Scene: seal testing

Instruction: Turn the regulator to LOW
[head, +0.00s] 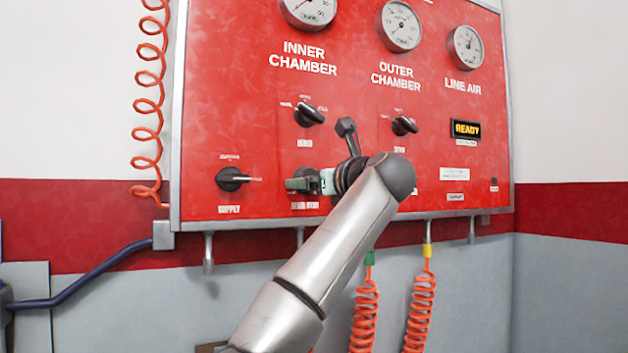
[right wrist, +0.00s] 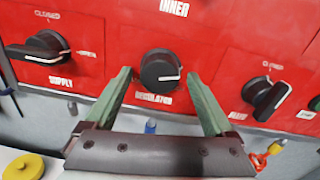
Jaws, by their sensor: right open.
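The regulator knob (right wrist: 160,70) is a round black knob on the red panel, above the white REGULATOR label, in the right wrist view. Its white pointer line points to the right. I see no readable LOW mark around it. My right gripper (right wrist: 158,76) is open, with one green finger on each side of the knob. Gaps show between fingers and knob in this view; I cannot tell how deep the fingers reach. In the head view my right gripper (head: 308,183) is at the panel's lower middle, and it and my arm partly hide the knob. My left gripper is not in view.
The supply knob (right wrist: 40,46) is left of the regulator and another black knob (right wrist: 267,96) is right of it. Two more knobs (head: 309,114) (head: 404,125) and three gauges sit higher on the panel (head: 230,90). Orange coiled hoses (head: 420,310) hang below.

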